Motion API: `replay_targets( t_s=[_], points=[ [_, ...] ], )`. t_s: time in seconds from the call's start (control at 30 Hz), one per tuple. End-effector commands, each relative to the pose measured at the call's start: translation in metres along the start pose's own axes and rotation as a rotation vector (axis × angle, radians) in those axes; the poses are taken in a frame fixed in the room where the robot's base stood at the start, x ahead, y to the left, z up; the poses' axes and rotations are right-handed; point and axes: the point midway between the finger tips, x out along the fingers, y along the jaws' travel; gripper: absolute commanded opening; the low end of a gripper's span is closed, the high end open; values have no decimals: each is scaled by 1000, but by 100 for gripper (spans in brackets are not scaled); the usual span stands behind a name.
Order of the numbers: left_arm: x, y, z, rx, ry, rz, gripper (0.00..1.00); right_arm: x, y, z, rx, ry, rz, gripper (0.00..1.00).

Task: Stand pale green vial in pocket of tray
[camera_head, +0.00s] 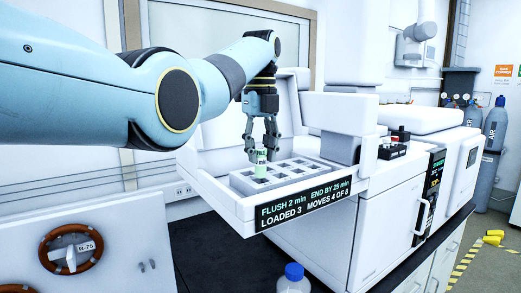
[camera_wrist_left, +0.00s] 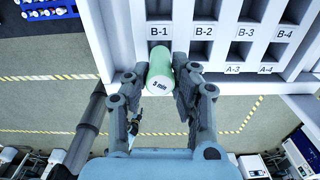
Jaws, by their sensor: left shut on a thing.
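A pale green vial (camera_head: 261,168), its label reading "5 min" in the left wrist view (camera_wrist_left: 159,78), is between the fingers of my left gripper (camera_head: 262,155). The gripper is shut on it, with one finger on each side. The vial looks roughly upright at the near left end of the grey tray (camera_head: 240,184). Other visible pockets look empty. My right gripper is not in view.
The tray sits on a white instrument shelf (camera_head: 215,185) with a display reading "LOADED 3 MOVES 4 OF 8". White housing (camera_head: 335,112) rises behind and right of the tray. A blue-capped bottle (camera_head: 294,280) stands in front on the dark bench.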

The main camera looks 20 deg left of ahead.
Motion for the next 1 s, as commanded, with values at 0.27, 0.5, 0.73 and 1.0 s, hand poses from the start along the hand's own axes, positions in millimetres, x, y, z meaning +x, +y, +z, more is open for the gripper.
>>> replay_targets(
  t_s=[0.27,0.5,0.73,1.0],
  points=[
    [0,0,0,0,0,0,0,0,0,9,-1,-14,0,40],
    [0,0,0,0,0,0,0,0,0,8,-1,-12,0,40],
    [8,0,0,0,0,1,0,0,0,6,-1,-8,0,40],
    [18,0,0,0,0,1,0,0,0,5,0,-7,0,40]
  ],
)
